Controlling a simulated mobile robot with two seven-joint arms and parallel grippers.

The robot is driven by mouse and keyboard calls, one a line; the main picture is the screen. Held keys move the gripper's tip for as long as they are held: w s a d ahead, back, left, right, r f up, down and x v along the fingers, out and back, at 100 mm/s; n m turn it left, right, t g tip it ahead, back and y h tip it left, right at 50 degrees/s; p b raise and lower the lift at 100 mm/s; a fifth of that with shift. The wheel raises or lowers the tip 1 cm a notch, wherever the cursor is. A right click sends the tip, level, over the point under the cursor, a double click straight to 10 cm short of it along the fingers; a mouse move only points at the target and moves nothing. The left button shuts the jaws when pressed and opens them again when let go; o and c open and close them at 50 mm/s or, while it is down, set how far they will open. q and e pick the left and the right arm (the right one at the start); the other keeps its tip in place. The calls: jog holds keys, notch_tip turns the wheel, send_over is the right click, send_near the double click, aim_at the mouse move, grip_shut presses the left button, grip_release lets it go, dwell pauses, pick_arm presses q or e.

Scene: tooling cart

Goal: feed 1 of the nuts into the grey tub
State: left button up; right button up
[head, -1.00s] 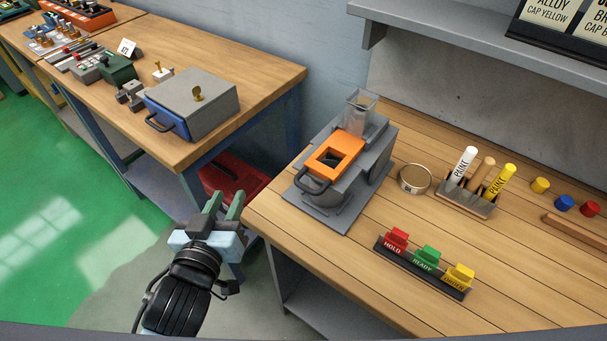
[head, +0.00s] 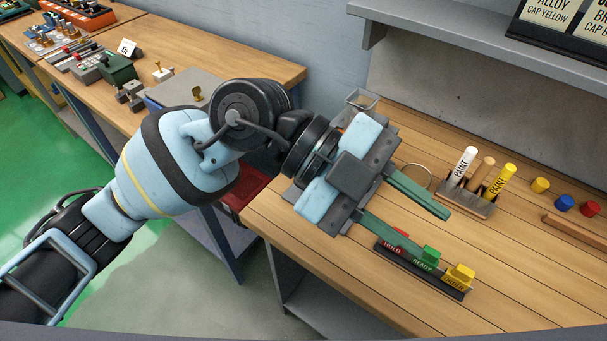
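My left gripper (head: 428,232) reaches over the bench with its two green fingers spread wide apart and nothing between them. Only the rim of the clear hopper (head: 362,99) shows behind the wrist. A round tin (head: 425,172) is partly hidden behind the upper finger. I cannot make out any nuts, and I cannot pick out a grey tub for certain. My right gripper is not in view.
A red, green and yellow tag holder (head: 462,292) stands near the front edge, partly behind the lower finger. A pen rack (head: 468,205) stands to the right. Yellow, blue (head: 563,203) and red caps lie further right. A grey shelf (head: 480,60) overhangs the back.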

pick_arm(q)
jog(key=w+a+f+n+t+y, duration=0.2)
jog(key=w+a+f+t+y, duration=0.1)
jog(key=w+y, duration=0.15)
jog(key=n+t+y, duration=0.4)
jog(key=t+y, duration=0.1)
jog(key=y, duration=0.2)
send_near(303, 189)
jog(key=shift+w+d+f, duration=0.15)
jog(key=shift+f, duration=1.05)
jog(key=shift+w+d+f, duration=0.1)
jog(key=shift+w+f, duration=0.1)
jog(key=shift+f, duration=1.05)
jog(key=shift+w+d+f, duration=0.15)
jog(key=shift+f, duration=1.05)
grip_shut()
